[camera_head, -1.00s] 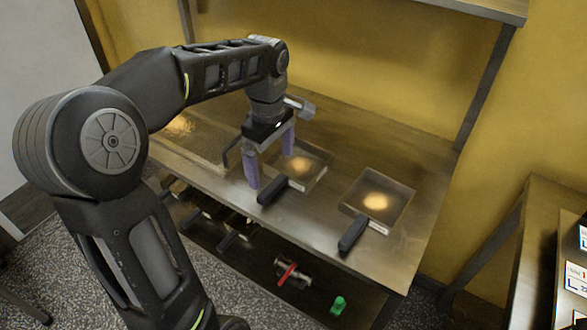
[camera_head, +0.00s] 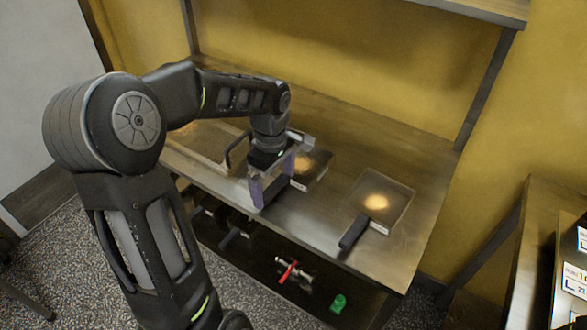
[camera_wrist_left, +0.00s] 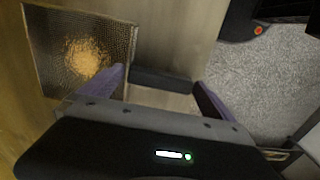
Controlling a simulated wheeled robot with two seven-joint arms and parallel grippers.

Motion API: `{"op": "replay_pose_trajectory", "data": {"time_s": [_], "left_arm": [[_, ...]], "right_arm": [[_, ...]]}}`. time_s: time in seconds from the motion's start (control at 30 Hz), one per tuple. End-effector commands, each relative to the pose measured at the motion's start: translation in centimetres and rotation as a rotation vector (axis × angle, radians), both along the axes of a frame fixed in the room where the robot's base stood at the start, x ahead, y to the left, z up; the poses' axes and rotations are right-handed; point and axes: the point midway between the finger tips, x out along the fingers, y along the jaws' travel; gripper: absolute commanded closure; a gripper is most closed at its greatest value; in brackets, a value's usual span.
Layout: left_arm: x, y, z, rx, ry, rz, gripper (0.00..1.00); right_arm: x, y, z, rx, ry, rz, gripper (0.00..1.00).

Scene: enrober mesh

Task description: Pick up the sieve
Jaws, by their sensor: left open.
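A flat square mesh sieve (camera_head: 316,168) with a black handle lies on the metal table, partly hidden by my left gripper. Its mesh (camera_wrist_left: 85,55) also shows at the upper left of the left wrist view, with a bright patch of light on it. My left gripper (camera_head: 274,182) points down over the handle side of this sieve, its purple fingers open. In the left wrist view the black handle (camera_wrist_left: 162,79) lies between and just beyond the fingertips (camera_wrist_left: 160,88); I cannot tell whether they touch it. My right gripper is not in view.
A second, similar mesh sieve (camera_head: 384,197) with a black handle lies to the right on the table (camera_head: 410,245). A flat tray-like piece (camera_head: 200,142) is at the left. A lower shelf holds a red-and-silver item (camera_head: 288,271) and a green item (camera_head: 338,303). An upper shelf overhangs the back.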

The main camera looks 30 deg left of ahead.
Motion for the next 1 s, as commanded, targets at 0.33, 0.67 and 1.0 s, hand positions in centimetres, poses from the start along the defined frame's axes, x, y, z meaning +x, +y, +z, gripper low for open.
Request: {"op": "replay_pose_trajectory", "data": {"time_s": [0.33, 0.67, 1.0], "left_arm": [[0.03, 0.01, -0.28, 0.001, -0.002, 0.0, 0.0], [0.03, 0.02, -0.25, 0.001, -0.002, 0.0, 0.03], [0.03, 0.02, -0.24, 0.001, -0.002, 0.0, 0.31]], "right_arm": [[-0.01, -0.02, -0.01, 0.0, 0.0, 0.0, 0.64], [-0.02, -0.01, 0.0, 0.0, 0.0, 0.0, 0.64], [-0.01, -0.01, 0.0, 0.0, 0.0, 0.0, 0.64]]}}
